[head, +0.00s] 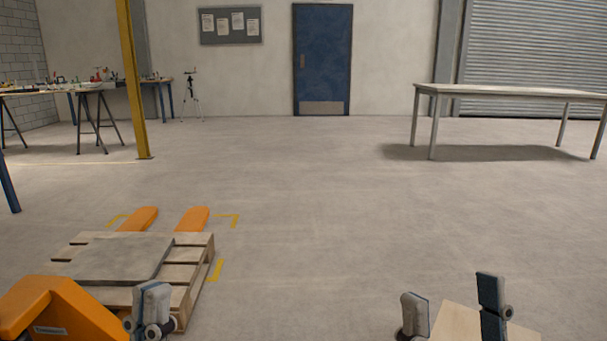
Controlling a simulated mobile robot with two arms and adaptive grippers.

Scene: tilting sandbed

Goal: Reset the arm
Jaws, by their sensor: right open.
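My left gripper (151,308) shows at the bottom left, in front of the near corner of the wooden pallet. Only its grey finger end shows, so I cannot tell whether it is open. My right gripper (451,307) is at the bottom right, with its two fingers well apart. It is open, and I see nothing held between them. A pale wooden surface (462,322) shows between and below its fingers. The rest of both arms is outside the view.
An orange pallet jack (62,312) stands at the wooden pallet (205,250), which carries a flat grey slab (115,256). A long table (520,89) stands at the back right, a cluttered workbench (60,88) at the back left. A yellow post (131,80) rises nearby. The middle floor is clear.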

